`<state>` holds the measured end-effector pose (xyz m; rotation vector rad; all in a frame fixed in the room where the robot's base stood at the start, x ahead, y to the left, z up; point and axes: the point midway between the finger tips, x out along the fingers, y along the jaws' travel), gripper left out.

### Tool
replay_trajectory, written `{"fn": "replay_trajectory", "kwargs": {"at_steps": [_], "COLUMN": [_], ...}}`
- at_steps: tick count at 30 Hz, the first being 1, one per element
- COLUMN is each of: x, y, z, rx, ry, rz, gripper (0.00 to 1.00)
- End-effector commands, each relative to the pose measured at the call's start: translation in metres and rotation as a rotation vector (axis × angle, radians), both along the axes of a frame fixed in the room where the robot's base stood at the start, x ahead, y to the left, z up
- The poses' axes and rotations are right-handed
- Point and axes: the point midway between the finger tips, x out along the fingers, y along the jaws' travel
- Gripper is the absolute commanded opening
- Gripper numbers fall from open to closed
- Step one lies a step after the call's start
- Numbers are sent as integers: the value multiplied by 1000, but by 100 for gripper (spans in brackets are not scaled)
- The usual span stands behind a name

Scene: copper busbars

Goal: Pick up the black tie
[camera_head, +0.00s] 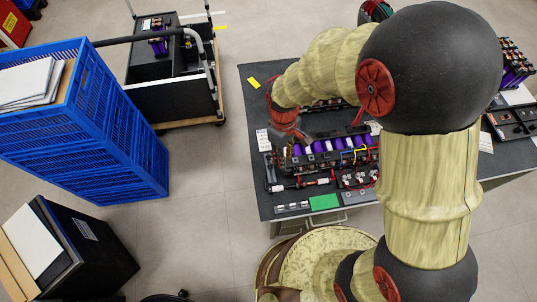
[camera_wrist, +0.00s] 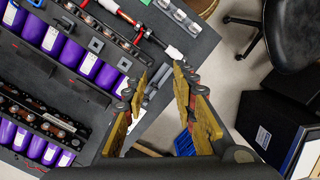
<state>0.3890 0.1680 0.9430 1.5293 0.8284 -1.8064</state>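I cannot make out the black tie with certainty. In the wrist view, narrow dark and grey strips (camera_wrist: 154,84) lie near the table's edge, partly hidden by a finger; one may be the tie. In the head view, the same edge area holds a small narrow tray (camera_head: 268,165), too small to read. My gripper (camera_wrist: 166,78) is open, its two yellow-padded fingers apart with nothing seen held between them. It hangs over the table's edge beside the strips. In the head view, my arm reaches over the table and the fingers are hard to make out.
The dark table (camera_head: 254,92) carries a purple battery pack (camera_head: 325,152), a red cable (camera_wrist: 126,14) and a green block (camera_head: 324,202). Blue crates (camera_head: 110,135) stand left, with open floor between. A black chair (camera_wrist: 292,35) and black box (camera_head: 88,250) stand nearby.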

Motion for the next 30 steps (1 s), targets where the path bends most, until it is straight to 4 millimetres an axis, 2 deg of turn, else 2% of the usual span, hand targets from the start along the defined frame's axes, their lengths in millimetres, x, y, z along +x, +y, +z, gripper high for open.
{"fn": "replay_trajectory", "kwargs": {"at_steps": [1,3,6,8,12,15,22,30], "x": [2,8,21,33,65,77,80,79], "y": [8,19,33,39,55,61,63,63], "z": [-18,-42,-71,-81,-82,-80,-84,-109], "rx": [1,13,39,58,96,110,120,120], "ry": [19,32,30,15,-54,-87,-96,-94], "rz": [74,189,362,454,653,772,903,905], "gripper": [27,27,27,27,27,27,27,27]}}
